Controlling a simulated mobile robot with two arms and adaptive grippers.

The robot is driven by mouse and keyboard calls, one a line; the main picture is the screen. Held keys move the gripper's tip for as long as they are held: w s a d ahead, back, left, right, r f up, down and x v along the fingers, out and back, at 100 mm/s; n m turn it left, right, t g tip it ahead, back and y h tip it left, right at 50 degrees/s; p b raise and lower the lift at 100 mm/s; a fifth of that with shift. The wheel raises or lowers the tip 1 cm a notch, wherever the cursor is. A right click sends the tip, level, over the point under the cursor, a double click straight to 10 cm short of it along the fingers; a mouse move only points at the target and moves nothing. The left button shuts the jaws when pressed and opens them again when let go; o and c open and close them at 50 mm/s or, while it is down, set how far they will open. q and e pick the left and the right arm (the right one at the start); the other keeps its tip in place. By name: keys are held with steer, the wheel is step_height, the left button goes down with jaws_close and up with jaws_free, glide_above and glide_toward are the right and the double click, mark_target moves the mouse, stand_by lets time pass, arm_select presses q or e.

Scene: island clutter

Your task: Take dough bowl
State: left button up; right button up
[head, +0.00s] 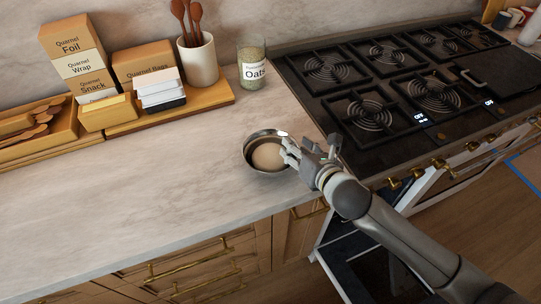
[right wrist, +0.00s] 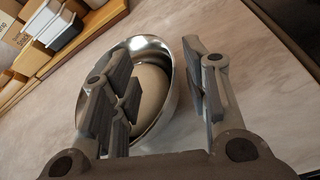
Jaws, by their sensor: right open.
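The dough bowl (head: 254,151) is a shiny metal bowl with pale beige dough (head: 269,156) in it, upright on the marble counter near its front edge. My right gripper (head: 288,151) is at the bowl's right side. In the right wrist view the right gripper (right wrist: 165,85) is open, with one finger over the inside of the bowl (right wrist: 150,48) and the other outside its right wall. The bowl's rim lies between the fingers. I cannot tell whether either finger touches it. My left gripper is not in view.
A black gas stove (head: 375,108) is right of the bowl. Behind are an oats jar (head: 252,66), a white crock (head: 198,62) with wooden spoons, and boxes on a wooden board (head: 212,96). An oven door (head: 362,262) hangs open below. The counter left of the bowl (head: 120,190) is clear.

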mark_target(271, 157)
steer(key=shift+w+a, duration=0.15)
steer(key=shift+w, duration=0.25)
steer(key=shift+p+x, duration=0.8)
steer(key=shift+x, duration=1.5)
jaws_close()
